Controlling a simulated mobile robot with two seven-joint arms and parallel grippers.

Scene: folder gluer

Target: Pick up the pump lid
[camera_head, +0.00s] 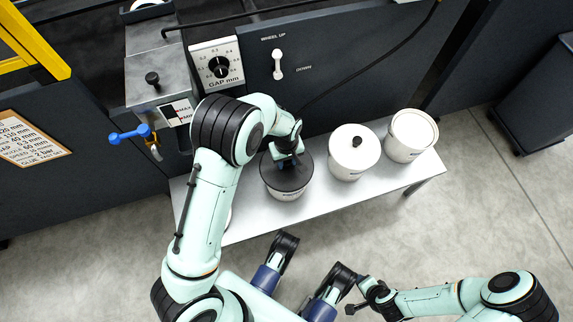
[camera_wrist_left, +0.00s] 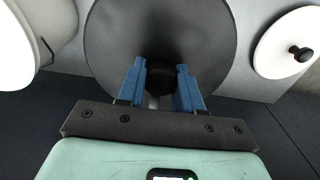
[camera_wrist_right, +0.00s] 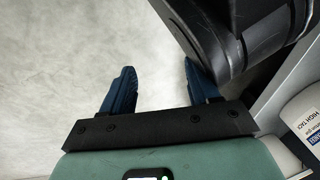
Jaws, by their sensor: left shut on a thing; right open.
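A round dark lid (camera_head: 287,177) sits on a white tub (camera_head: 288,194) on the metal bench. It also fills the upper middle of the left wrist view (camera_wrist_left: 115,35), with a black knob (camera_wrist_left: 165,82) at its centre. My left gripper (camera_head: 287,161) is shut on that knob, one blue finger on each side (camera_wrist_left: 160,68). The knob is mostly hidden by my wrist in the head view. I cannot see a gap between lid and tub. My right gripper (camera_wrist_right: 157,72) is open and empty, low over the floor, away from the bench.
To the right on the bench (camera_head: 235,228) stand a tub with a white lid and black knob (camera_head: 354,152) and another white tub (camera_head: 411,135). The dark machine front (camera_head: 330,65) with a gap dial (camera_head: 218,65) rises behind. A blue-handled valve (camera_head: 130,134) juts out left.

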